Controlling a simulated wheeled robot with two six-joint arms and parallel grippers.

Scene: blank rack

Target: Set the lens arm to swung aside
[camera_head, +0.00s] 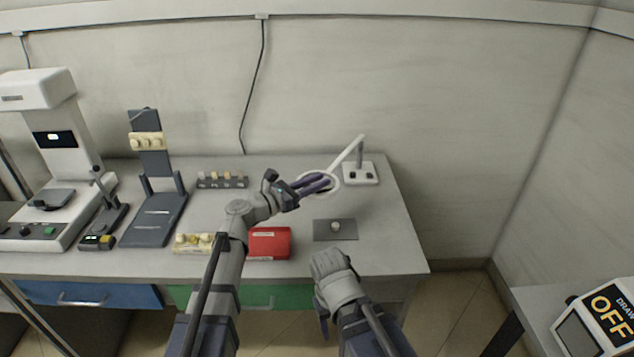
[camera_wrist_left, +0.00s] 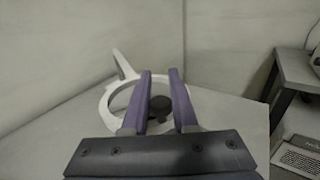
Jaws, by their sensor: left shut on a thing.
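The lens arm is a white stem (camera_head: 347,152) that rises from a small white base (camera_head: 361,174) and carries a white ring (camera_head: 334,187). The stem leans down to the left, and the ring hangs over the desk. My left gripper (camera_head: 322,183) is at the ring with its purple fingers shut on its rim. In the left wrist view the ring (camera_wrist_left: 106,101) shows around and behind the fingers (camera_wrist_left: 162,100). The exact contact is partly hidden.
A red box (camera_head: 269,243) and a cream block (camera_head: 193,243) sit beside my left arm. A dark holder (camera_head: 221,181) stands behind.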

